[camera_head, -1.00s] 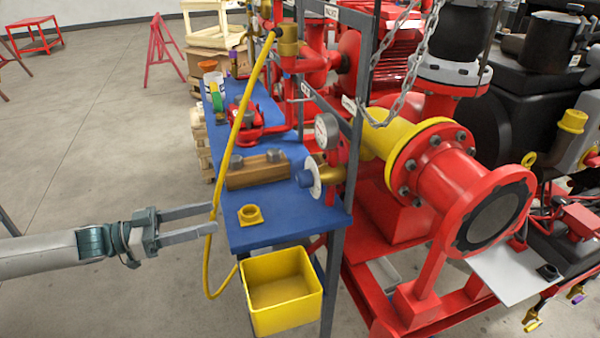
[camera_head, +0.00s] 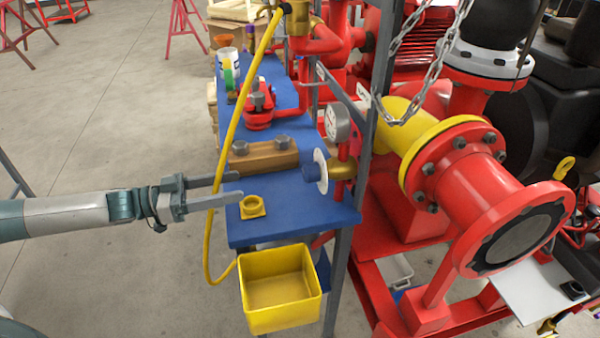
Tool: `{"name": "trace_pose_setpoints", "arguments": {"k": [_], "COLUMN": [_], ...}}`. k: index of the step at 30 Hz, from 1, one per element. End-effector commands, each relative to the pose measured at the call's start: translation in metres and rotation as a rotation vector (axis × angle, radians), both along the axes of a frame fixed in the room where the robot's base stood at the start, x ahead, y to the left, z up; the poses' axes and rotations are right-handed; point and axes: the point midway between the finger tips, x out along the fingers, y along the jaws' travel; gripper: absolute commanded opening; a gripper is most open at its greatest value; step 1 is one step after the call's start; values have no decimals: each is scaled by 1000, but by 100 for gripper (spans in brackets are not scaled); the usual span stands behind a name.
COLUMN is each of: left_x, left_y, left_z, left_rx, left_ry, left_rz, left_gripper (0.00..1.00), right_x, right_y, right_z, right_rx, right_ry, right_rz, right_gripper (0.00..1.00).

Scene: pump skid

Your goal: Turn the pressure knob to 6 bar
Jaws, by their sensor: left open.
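The pressure knob (camera_head: 309,173) is a small blue knob with a white dial disc (camera_head: 321,171) behind it, on a brass regulator (camera_head: 342,167) at the right edge of the blue bench. A round gauge (camera_head: 337,122) sits just above it; its reading is too small to tell. My left gripper (camera_head: 240,187) is open and empty, its two fingers pointing right over the bench's left edge. It is apart from the knob and to its left, with the yellow square fitting near its lower finger. My right gripper is not in view.
The blue bench (camera_head: 290,222) carries a wooden block with bolts (camera_head: 262,155), a yellow square fitting (camera_head: 252,207) and a red valve (camera_head: 259,113). A yellow hose (camera_head: 232,125) hangs by my left fingers. A yellow bin (camera_head: 280,285) is below. A red flanged pipe (camera_head: 480,195) stands right.

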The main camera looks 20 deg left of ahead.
Motion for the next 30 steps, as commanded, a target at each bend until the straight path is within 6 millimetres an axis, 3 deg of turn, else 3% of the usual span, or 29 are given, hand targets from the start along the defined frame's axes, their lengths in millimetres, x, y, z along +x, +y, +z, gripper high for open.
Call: {"name": "trace_pose_setpoints", "arguments": {"k": [13, 30], "left_x": [33, 90], "left_y": [-46, -124], "left_z": [4, 3], "left_rx": [-3, -2], "left_ry": [-3, 0], "left_rz": [-1, -1], "left_gripper": [57, 57], "right_x": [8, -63], "right_y": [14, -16], "right_z": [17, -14], "right_rx": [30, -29], "right_ry": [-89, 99], "right_rz": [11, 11], "right_gripper": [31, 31]}}
